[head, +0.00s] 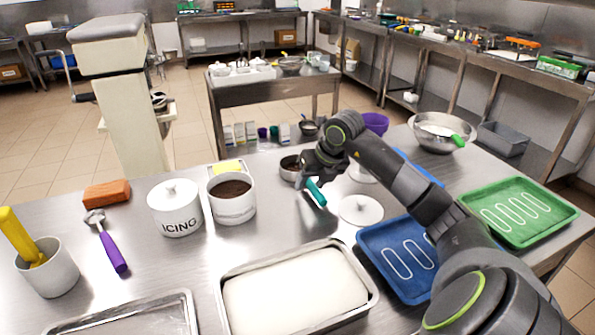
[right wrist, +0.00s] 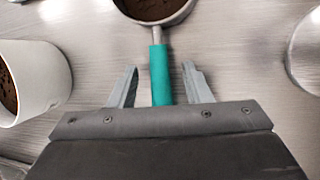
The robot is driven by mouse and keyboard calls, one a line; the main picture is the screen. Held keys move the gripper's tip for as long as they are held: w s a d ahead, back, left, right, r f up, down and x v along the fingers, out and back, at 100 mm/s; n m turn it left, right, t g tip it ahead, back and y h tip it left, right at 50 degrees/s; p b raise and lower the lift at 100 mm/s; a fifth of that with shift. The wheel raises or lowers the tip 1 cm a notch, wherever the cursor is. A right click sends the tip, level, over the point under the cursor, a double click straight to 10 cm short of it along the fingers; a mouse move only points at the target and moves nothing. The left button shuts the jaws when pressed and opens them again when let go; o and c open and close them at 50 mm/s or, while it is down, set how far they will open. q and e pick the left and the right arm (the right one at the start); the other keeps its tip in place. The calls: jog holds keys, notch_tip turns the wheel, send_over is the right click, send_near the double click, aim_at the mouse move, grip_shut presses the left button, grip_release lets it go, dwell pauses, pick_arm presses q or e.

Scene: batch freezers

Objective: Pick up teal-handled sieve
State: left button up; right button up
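The teal-handled sieve (right wrist: 160,68) lies on the steel table with brown powder in its bowl. In the head view its teal handle (head: 316,192) points toward the front and its bowl (head: 290,168) is partly hidden by my gripper. My right gripper (right wrist: 160,82) is open, with its two fingers on either side of the teal handle and visible gaps on both sides. It also shows in the head view (head: 318,178), above the handle. My left gripper is not in view.
A white pot of brown powder (head: 232,205) and a white ICING jar (head: 175,212) stand left of the sieve. A white lid (head: 361,210) lies to its right. A filled metal tray (head: 232,278) is in front; blue (head: 375,240) and green (head: 550,205) trays lie right.

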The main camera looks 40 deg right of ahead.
grip_shut()
